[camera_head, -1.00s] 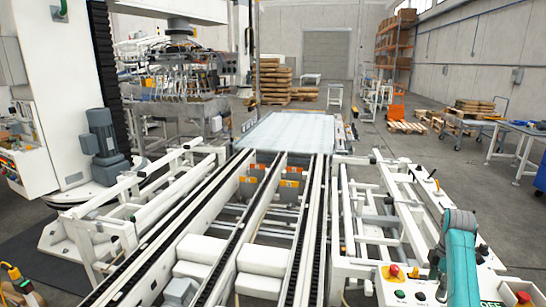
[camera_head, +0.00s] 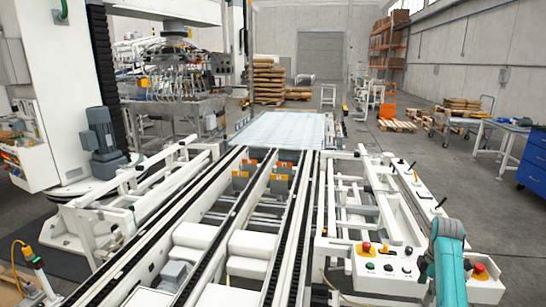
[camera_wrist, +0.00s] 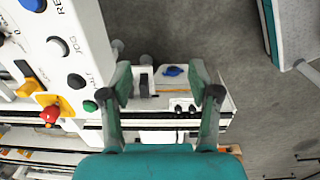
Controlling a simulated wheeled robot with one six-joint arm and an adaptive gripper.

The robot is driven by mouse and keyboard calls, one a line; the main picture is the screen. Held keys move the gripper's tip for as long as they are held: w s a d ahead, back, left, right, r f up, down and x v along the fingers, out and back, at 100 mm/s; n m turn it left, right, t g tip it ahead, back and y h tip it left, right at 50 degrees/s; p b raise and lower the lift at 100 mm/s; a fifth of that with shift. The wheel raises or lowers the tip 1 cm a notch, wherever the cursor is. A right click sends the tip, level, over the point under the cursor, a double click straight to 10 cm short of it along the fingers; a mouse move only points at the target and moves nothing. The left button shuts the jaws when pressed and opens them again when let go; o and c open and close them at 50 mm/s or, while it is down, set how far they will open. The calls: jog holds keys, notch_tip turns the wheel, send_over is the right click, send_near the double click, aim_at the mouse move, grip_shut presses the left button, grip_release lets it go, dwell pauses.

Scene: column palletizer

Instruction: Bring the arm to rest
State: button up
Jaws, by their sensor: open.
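My teal arm (camera_head: 447,262) shows at the lower right of the head view, in front of the control panel (camera_head: 392,268) of the white machine. Its hand is not clear there. In the wrist view my gripper (camera_wrist: 161,75) is open, with two dark-tipped teal fingers apart and nothing held between them. The panel with a red knob (camera_wrist: 49,115), a green button (camera_wrist: 89,106) and a black button (camera_wrist: 76,81) lies to the left. I cannot tell whether the fingers touch anything.
A long roller and chain conveyor (camera_head: 262,205) runs away from me to a pale plate (camera_head: 282,130). Stacked pallets (camera_head: 268,82) stand behind. At right are a blue cabinet (camera_head: 533,160) and a workbench (camera_head: 505,127). Grey floor (camera_head: 470,180) is free between.

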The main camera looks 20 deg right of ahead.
jog(key=s+a+f+m+t+h, duration=0.2)
jog(key=a+f+m+t, duration=0.1)
jog(key=a+f, duration=1.45)
jog(key=s+a+f+m+t, duration=0.1)
jog(key=s+a+f+t, duration=0.1)
jog(key=s+a+f, duration=0.4)
jog(key=s+a+f+m+t, duration=0.15)
jog(key=s+a, duration=0.25)
jog(key=a, duration=0.5)
jog(key=s+a+r+m+t, duration=0.1)
jog(key=s+a+r+t, duration=0.1)
jog(key=s+a+r, duration=0.4)
jog(key=s+a+r+m+t, duration=0.1)
jog(key=s+a+m+t, duration=0.1)
jog(key=s+a, duration=0.5)
jog(key=s+a+r+m+t+y, duration=0.1)
jog(key=s+r+t, duration=0.1)
jog(key=s+r, duration=0.5)
jog(key=s+a+r+m+t+y, duration=0.1)
jog(key=s+a+r+m+t, duration=0.1)
jog(key=s+r, duration=0.6)
notch_tip(320, 180, up, 6)
jog(key=shift+a+r, duration=0.1)
jog(key=shift+a, duration=0.1)
